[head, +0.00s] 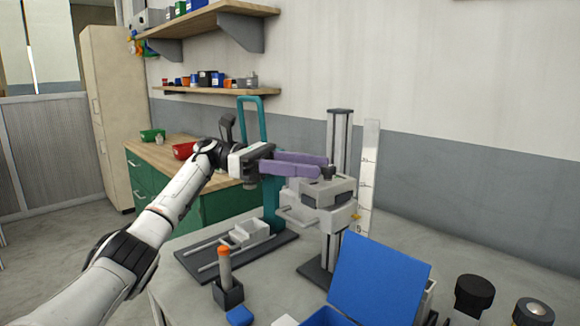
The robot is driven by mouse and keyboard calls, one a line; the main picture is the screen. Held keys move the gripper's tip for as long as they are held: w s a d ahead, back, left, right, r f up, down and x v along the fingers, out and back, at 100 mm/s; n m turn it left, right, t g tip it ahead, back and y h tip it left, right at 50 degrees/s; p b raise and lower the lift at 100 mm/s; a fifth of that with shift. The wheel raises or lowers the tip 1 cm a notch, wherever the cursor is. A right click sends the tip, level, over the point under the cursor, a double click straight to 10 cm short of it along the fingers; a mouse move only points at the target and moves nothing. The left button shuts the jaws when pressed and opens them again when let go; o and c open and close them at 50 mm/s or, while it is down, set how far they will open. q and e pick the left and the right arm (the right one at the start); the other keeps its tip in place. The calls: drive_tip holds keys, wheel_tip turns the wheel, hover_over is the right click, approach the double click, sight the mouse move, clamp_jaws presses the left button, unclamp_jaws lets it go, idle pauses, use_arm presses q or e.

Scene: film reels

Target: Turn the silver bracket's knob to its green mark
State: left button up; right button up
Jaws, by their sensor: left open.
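A pale silver-grey bracket (325,195) sits on a dark upright column (340,138) at the middle of the table in the head view. A small black knob (328,173) stands on its top. My left gripper (323,165) reaches in from the left with its two purple fingers open, pointing right. The fingertips are at the knob in the picture and partly overlap it. I cannot tell whether they touch it or straddle it. No green mark on the bracket can be made out. My right gripper is out of view.
A white ruler (368,175) stands behind the column. A teal frame (272,205) stands left. In front are an orange-tipped tool in a black holder (228,294), a blue box lid (380,280) and black round knobs (472,294). The table's back right is clear.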

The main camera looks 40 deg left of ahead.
use_arm(q)
drive_tip(key=v, duration=0.6)
idle(0.5)
